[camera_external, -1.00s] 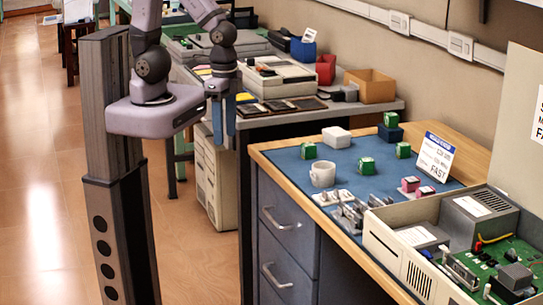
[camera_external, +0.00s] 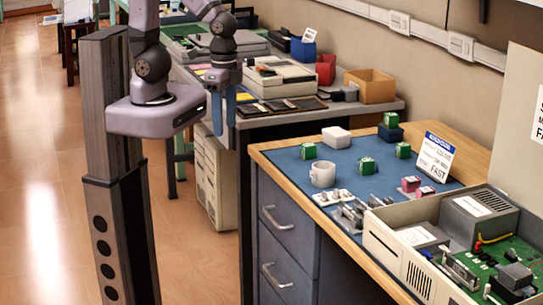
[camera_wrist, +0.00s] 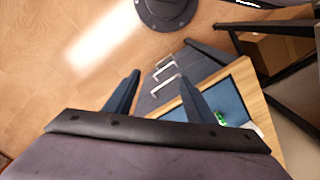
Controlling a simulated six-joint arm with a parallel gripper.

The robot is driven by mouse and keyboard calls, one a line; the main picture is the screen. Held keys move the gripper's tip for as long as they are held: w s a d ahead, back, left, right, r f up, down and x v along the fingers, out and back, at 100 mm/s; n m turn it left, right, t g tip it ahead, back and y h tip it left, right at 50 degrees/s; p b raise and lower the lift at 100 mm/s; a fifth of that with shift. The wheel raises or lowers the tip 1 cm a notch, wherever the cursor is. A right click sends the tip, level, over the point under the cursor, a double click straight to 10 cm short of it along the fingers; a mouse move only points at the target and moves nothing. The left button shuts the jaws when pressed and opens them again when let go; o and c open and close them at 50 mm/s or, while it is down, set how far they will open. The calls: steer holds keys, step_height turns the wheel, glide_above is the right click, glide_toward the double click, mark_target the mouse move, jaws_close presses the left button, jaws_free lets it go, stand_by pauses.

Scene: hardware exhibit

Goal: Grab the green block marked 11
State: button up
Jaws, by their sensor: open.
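Several green blocks with pale markings are in the external view. One stands at the back left of the blue mat (camera_external: 308,151), one near its middle (camera_external: 366,164), one farther right (camera_external: 403,150), and one on top of a dark blue block (camera_external: 390,120). The markings are too small to read, so I cannot tell which is 11. My gripper (camera_external: 224,122) is open and empty, fingers pointing down, in the air left of the desk and well apart from the blocks. In the wrist view, a green block (camera_wrist: 220,118) shows partly beside the right finger.
On the mat (camera_external: 338,178) are a white mug (camera_external: 322,174), a white block (camera_external: 336,137), pink blocks (camera_external: 411,184) and metal parts. A sign (camera_external: 435,158) stands at the right. An open computer case (camera_external: 410,268) fills the front right. Drawer handles (camera_external: 278,218) stick out from the desk front.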

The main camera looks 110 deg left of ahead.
steer(key=w+a+r+n+t+h+b, duration=0.2)
steer(key=w+a+n+h, duration=0.7)
steer(key=n, duration=0.8)
steer(key=w+a+n+t, duration=0.2)
steer(key=a+n+t, duration=0.65)
steer(key=a, duration=0.75)
steer(key=n, duration=0.2)
glide_toward(309, 144)
steer(key=shift+w+d+f+g+b, duration=0.2)
steer(key=shift+w+d+f+b, duration=0.15)
steer(key=shift+w, duration=0.2)
steer(key=shift+w+d+f+g+b, duration=0.15)
steer(key=shift+w+d+f, duration=0.15)
steer(key=shift+w+d, duration=0.2)
steer(key=shift+f, duration=0.35)
steer(key=shift+r+p+x, duration=0.15)
steer(key=shift+p+x, duration=0.6)
steer(key=shift+x, duration=0.7)
steer(key=shift+r+p+x, duration=0.2)
steer(key=shift+p+x, duration=0.55)
steer(key=shift+x, duration=1.6)
